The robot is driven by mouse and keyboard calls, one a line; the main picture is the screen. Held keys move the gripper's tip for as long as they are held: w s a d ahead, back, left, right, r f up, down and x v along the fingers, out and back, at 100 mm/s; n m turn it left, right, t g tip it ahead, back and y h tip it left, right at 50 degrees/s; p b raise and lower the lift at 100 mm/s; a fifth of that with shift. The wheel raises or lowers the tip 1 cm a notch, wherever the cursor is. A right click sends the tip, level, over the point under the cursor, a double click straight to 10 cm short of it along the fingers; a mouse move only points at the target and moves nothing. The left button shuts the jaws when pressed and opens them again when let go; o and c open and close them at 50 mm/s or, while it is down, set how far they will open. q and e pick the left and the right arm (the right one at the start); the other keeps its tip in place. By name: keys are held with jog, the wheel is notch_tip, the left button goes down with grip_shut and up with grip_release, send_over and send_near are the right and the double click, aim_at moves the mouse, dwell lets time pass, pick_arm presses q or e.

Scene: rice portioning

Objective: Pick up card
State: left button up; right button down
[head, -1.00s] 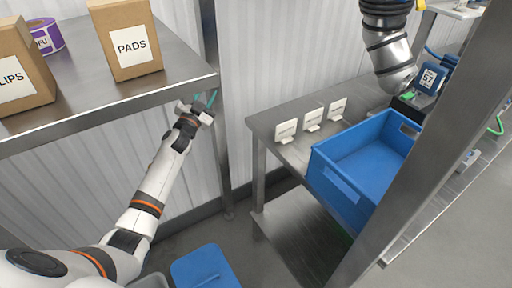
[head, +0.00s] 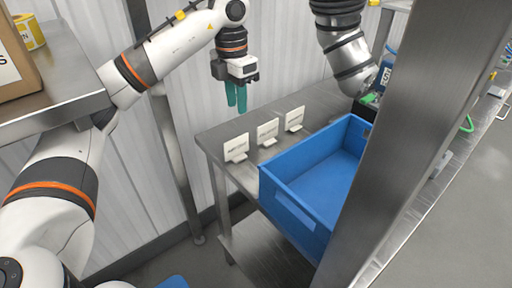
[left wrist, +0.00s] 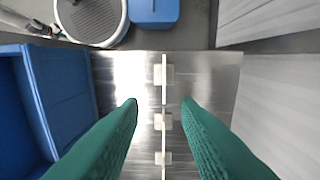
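Three small white cards with printed text stand upright on bases in a row on a steel table: a near-left card (head: 236,148), a middle card (head: 267,132) and a far-right card (head: 294,119). The print is too small to read. The cards show there edge-on from above, including one edge (left wrist: 164,70). My right gripper is not in view.
A blue crate (head: 292,212) stands on the steel table (head: 212,138) right of the cards. A steel post (head: 400,130) rises at the right. A banded metal tube (head: 347,55) hangs at the back. A steel shelf (head: 75,92) holding a cardboard box (head: 18,68) is at left.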

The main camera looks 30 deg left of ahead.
pick_arm(q)
send_over(236, 139)
notch_tip(236, 139, down, 5)
jog(key=shift+w+a+r, duration=0.1)
jog(key=shift+a, duration=0.05)
notch_tip(236, 139, down, 7)
jog(key=shift+f, duration=0.1)
grip_shut()
